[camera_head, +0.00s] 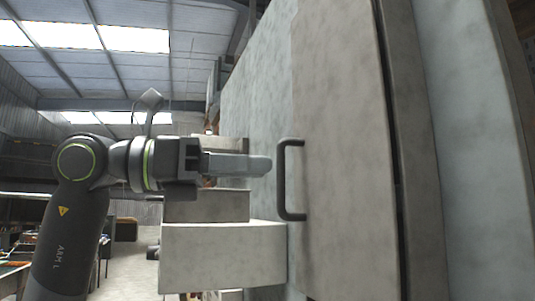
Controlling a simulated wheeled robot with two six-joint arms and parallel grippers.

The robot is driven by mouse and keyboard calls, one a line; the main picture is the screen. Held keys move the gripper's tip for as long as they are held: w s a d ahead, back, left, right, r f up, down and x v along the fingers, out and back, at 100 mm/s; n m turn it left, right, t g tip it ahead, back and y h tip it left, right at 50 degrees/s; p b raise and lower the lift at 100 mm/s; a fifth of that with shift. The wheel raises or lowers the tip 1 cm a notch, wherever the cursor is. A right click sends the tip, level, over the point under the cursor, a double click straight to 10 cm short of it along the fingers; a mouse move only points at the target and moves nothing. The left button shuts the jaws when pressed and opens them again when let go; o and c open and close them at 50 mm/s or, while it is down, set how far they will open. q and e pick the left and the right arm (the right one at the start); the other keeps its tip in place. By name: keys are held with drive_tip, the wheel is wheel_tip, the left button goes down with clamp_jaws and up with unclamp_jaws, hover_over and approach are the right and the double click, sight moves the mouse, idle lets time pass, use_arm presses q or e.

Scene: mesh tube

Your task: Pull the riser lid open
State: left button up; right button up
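The riser lid (345,150) is a tall pale grey, mottled panel that fills the middle right of the head view. A dark bracket-shaped handle (282,180) stands out from its left side, running upright. The lid looks closed as far as I can see. My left gripper (266,165) points right, its grey fingertips just left of the handle at its upper half. A small gap seems to separate them from the bar. The fingers overlap from this side, so their opening is hidden. My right gripper is out of view.
Pale stepped blocks (222,245) jut out below and behind my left gripper. A dark vertical seam runs along the lid's right side, beside another grey panel (470,150). A workshop hall with benches lies at the far left.

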use_arm(q)
drive_tip(key=d, duration=0.3)
drive_tip(key=shift+w+p, duration=0.3)
drive_tip(key=shift+p, duration=0.05)
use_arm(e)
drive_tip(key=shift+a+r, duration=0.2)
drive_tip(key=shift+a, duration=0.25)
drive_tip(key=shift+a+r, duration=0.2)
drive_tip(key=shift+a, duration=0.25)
use_arm(q)
drive_tip(key=c, duration=0.7)
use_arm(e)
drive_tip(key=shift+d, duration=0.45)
